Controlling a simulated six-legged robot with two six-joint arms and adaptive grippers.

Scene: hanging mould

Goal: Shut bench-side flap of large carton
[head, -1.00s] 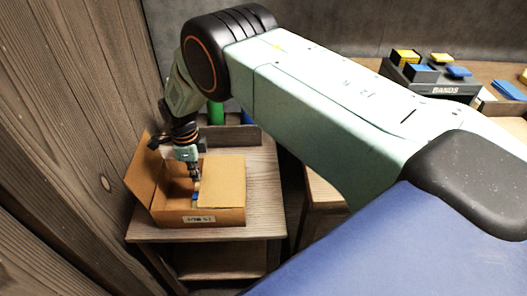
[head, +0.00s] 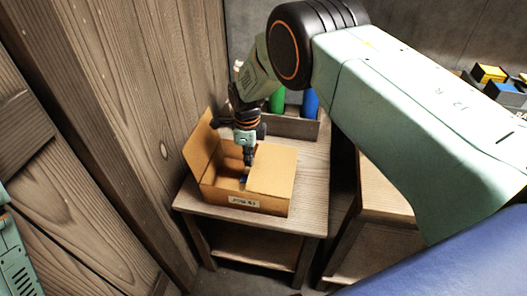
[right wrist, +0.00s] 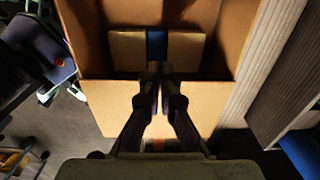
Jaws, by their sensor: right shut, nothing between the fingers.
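The large carton (head: 243,203) stands on a wooden table in the head view. Its right flap (head: 274,170) lies flat over the right part of the opening. Its left flap (head: 200,145) stands up and leans outward. My right gripper (head: 248,161) points down at the open part of the carton, beside the flat flap. In the right wrist view my right gripper (right wrist: 160,75) is shut and empty. Beyond its tips a small brown box with a blue band (right wrist: 128,48) lies inside the carton. Contact with the carton cannot be told. My left gripper is out of view.
The table (head: 313,185) has a bare strip right of the carton. Behind it stands a grey tray (head: 292,126) with a green bottle (head: 277,101) and a blue bottle (head: 310,102). A wooden wall (head: 125,120) is close on the left. Another wooden bench (head: 375,200) stands right.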

